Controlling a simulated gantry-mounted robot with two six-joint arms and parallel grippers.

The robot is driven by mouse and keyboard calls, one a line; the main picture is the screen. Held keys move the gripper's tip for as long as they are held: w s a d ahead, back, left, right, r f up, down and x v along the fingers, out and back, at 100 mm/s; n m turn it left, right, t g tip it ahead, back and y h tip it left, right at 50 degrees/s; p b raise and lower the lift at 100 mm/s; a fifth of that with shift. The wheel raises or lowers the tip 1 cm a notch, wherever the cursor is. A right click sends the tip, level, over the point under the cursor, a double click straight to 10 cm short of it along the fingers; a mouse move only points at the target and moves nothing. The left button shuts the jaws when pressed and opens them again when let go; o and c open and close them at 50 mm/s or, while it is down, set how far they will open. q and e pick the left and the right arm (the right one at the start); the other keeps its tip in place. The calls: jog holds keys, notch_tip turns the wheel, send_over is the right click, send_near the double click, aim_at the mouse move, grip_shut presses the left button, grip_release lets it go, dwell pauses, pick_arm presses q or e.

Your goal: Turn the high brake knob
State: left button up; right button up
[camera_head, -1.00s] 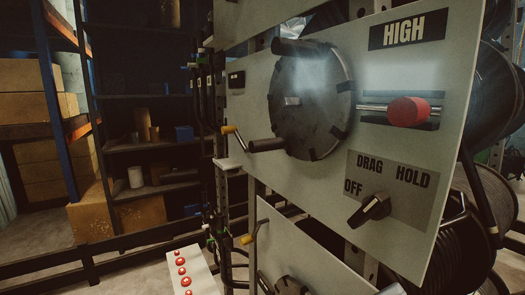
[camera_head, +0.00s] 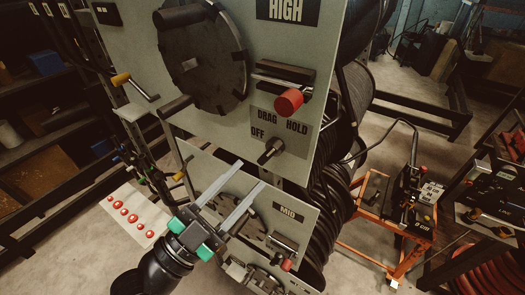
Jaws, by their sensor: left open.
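The high brake knob (camera_head: 270,151) is a small black knob under the OFF, DRAG and HOLD labels on the HIGH panel (camera_head: 222,128). It stands out slanted; which label it points at I cannot tell. My left gripper (camera_head: 250,173) comes up from the bottom left in front of the MID panel, its two long grey fingers apart and nothing between them. Its fingertips are just below and left of the knob in the picture; the distance in depth is unclear. My right gripper is out of view.
A red-ended lever (camera_head: 289,102) sticks out above the knob. A round black disc (camera_head: 200,65) with a crank is at upper left. The MID panel (camera_head: 301,217) lies below. Black hose coils (camera_head: 333,195) are behind the panels. An orange cart (camera_head: 411,238) stands at right.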

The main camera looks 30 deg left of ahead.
aim_at(265, 158)
pick_arm(q)
jog(key=p+x, duration=0.1)
jog(key=x, duration=0.4)
jog(key=shift+w+r, duration=0.1)
jog(key=shift+w, duration=0.2)
grip_shut()
